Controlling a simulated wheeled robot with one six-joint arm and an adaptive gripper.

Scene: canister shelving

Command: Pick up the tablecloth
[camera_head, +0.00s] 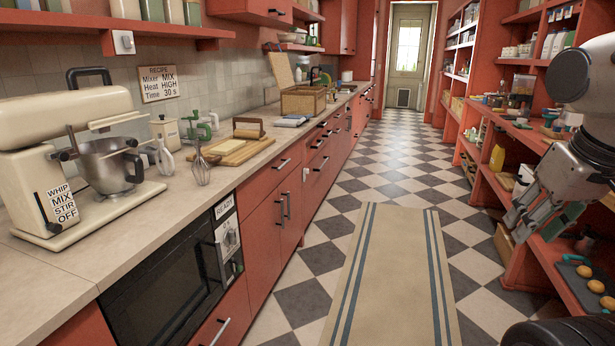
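A small folded cloth (292,121), pale with blue-grey, lies flat on the left counter, just behind the wooden board and in front of the wooden crate. It is the only folded cloth I can make out, and it is small in the picture. My gripper (517,225) is at the right, in front of the right-hand shelves, pointing down and to the left. It is far from the cloth, across the aisle. The fingers are seen at an angle, so their opening is unclear. I see nothing held between them.
The left counter (150,222) carries a stand mixer (75,150), whisk (201,168), wooden board (233,151) and wooden crate (303,101). A striped runner (392,270) lies on the checkered floor. The aisle is clear up to the far door (407,55). Loaded red shelves line the right.

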